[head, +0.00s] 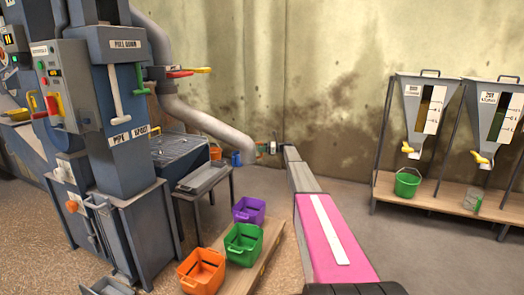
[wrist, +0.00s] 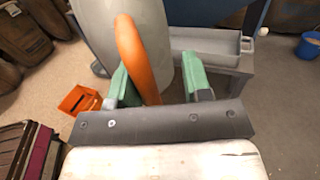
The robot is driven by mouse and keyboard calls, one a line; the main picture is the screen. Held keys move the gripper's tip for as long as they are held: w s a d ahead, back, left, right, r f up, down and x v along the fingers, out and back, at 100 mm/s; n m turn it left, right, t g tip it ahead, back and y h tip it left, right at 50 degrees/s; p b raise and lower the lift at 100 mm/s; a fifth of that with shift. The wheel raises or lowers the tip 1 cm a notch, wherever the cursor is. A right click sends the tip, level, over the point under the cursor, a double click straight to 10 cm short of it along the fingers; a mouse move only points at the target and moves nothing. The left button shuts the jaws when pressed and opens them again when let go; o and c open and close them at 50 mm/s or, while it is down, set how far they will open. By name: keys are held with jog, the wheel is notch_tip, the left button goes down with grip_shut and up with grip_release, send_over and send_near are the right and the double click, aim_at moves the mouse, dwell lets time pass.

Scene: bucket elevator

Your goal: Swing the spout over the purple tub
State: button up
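The grey spout (head: 200,122) curves down from the elevator, and its lower end is beside my gripper (head: 268,148) in the head view. In the wrist view the grey pipe (wrist: 165,45) and its orange handle (wrist: 130,50) are close in front of me. My gripper's green fingers (wrist: 155,85) are apart. The handle lies between them, nearer the left finger, with a gap to the right one. The purple tub (head: 249,206) stands on a low board, below the spout end in the picture. Whether the spout is directly above it I cannot tell.
A green tub (head: 243,245) and an orange tub (head: 202,268) stand in front of the purple one. A side table with a grey tray (head: 203,178) stands left of the tubs. Two hoppers (head: 425,108) (head: 497,115) stand at the right. The floor between is clear.

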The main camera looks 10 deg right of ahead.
jog(key=shift+s, duration=0.15)
dwell(0.3)
jog(key=shift+d, duration=0.15)
jog(key=s+d, duration=0.2)
jog(key=d, duration=0.8)
jog(key=shift+d, duration=0.15)
jog(key=shift+s+f, duration=0.1)
